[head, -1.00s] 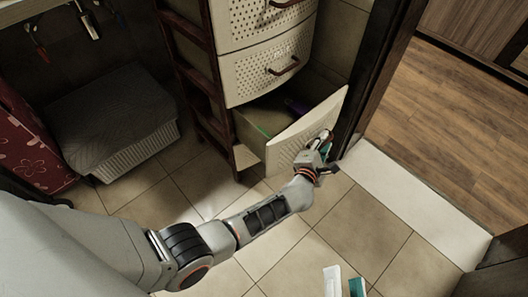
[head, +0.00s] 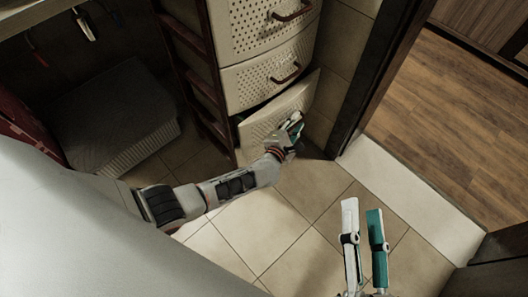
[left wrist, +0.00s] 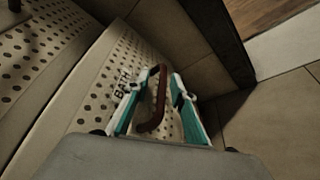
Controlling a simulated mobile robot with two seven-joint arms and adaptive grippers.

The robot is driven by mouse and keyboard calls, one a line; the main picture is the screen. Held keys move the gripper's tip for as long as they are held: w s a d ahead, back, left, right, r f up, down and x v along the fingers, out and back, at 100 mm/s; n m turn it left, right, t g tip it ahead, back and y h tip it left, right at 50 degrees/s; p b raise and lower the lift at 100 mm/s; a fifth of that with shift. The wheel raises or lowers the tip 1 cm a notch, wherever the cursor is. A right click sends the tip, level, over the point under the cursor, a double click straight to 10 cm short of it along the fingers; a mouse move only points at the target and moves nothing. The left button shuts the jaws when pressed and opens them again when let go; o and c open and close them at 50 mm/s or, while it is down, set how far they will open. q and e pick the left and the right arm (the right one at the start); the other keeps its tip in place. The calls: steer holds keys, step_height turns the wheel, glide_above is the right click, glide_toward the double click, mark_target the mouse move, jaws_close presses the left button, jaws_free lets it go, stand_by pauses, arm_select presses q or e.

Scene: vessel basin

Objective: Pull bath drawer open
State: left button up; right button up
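The bath drawer (head: 272,117) is the lowest drawer of a cream perforated cabinet. It stands slightly ajar, with a narrow dark gap along its top edge. In the left wrist view its front (left wrist: 124,66) carries the letters "BATH" and a dark red bar handle (left wrist: 160,97). My left gripper (head: 294,122) is at the handle. The left wrist view shows its teal-and-white fingers (left wrist: 163,74) on either side of the handle, with gaps beside the bar, so it looks open. My right gripper (head: 362,207) is open and empty above the tiled floor.
Two closed drawers, the middle one (head: 262,80) nearer, sit above the bath drawer. A dark door frame (head: 366,78) stands right of the cabinet, with a pale threshold (head: 408,199) beyond. A grey lidded basket (head: 110,120) is at the left. The tiled floor in front is clear.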

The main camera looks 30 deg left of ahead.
mark_target(285, 120)
arm_select(q)
steer(key=a, duration=0.2)
steer(key=w+a, duration=0.1)
steer(key=a, duration=0.1)
steer(key=shift+w, duration=0.2)
steer(key=s+d+r+m+g+h+p, duration=0.1)
steer(key=s+r+m+p, duration=0.3)
steer(key=s, duration=0.6)
steer(key=s+d+r+m+g+h+p, duration=0.1)
steer(key=s+d+r+m+h+p, duration=0.1)
steer(key=s+r+m, duration=0.4)
steer(key=s+d+r+m+h+p, duration=0.1)
steer(key=s+d+r+m+p, duration=0.3)
steer(key=s, duration=1.1)
steer(key=r+m+p, duration=0.1)
steer(key=m+p, duration=0.2)
steer(key=m, duration=0.3)
steer(key=shift+s+g+h, duration=0.25)
steer(key=shift+g+h, duration=0.15)
arm_select(e)
step_height(285, 120, up, 27)
steer(key=n+t+y, duration=0.2)
steer(key=t, duration=0.2)
steer(key=shift+s, duration=0.15)
arm_select(q)
steer(key=shift+f, duration=0.1)
